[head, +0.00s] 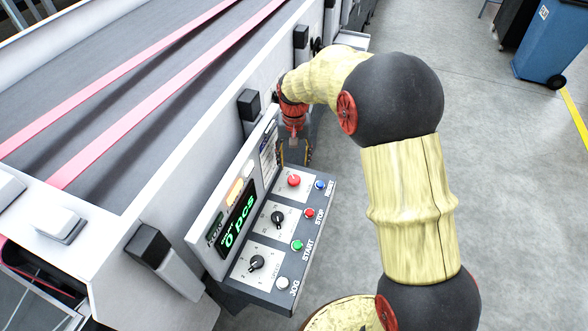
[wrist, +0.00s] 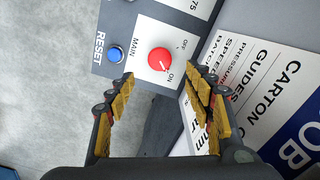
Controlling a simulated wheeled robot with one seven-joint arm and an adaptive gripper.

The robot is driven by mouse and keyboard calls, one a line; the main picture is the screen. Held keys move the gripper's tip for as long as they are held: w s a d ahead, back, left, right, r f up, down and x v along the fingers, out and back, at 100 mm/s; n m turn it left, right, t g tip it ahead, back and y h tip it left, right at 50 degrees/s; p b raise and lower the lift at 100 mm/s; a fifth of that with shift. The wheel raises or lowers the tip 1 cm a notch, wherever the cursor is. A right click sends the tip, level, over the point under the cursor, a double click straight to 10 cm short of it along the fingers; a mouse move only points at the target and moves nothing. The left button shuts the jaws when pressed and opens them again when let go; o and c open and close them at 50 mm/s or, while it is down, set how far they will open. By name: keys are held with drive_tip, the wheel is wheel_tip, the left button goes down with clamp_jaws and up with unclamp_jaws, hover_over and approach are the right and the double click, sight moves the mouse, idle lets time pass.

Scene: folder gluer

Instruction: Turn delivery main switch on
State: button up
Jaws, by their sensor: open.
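The main switch is a round red knob (wrist: 159,60) on a white plate marked MAIN, OFF and ON in the wrist view. A pale mark shows on its lower right side, toward the ON label; its exact angle is hard to read. In the head view the red knob (head: 293,180) sits at the far end of the sloping control panel (head: 316,226). My gripper (wrist: 163,78) is open and empty, with its yellow-padded fingers spread to either side below the knob in the wrist view. I see no contact.
A blue RESET button (wrist: 115,54) is beside the knob, near the left finger. Red STOP (head: 309,213) and green START (head: 297,245) buttons and black dials (head: 278,219) are farther along the panel. A display (head: 239,219) reads 0 pcs. A printed carton sheet (wrist: 270,80) is at right.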

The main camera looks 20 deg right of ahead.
drive_tip(key=shift+r, duration=1.5)
drive_tip(key=shift+w, duration=0.1)
drive_tip(key=s+r+n+t+b, duration=0.1)
drive_tip(key=s+b, duration=0.5)
drive_tip(key=s, duration=0.9)
drive_tip(key=s+r+n+t+b, duration=0.1)
drive_tip(key=s+r+t+b, duration=0.2)
drive_tip(key=s, duration=1.2)
drive_tip(key=shift+s+d+r+n+t+b, duration=0.35)
drive_tip(key=shift+t+b, duration=0.45)
drive_tip(key=shift+b, duration=1)
drive_tip(key=shift+w, duration=0.1)
drive_tip(key=shift+c, duration=1.4)
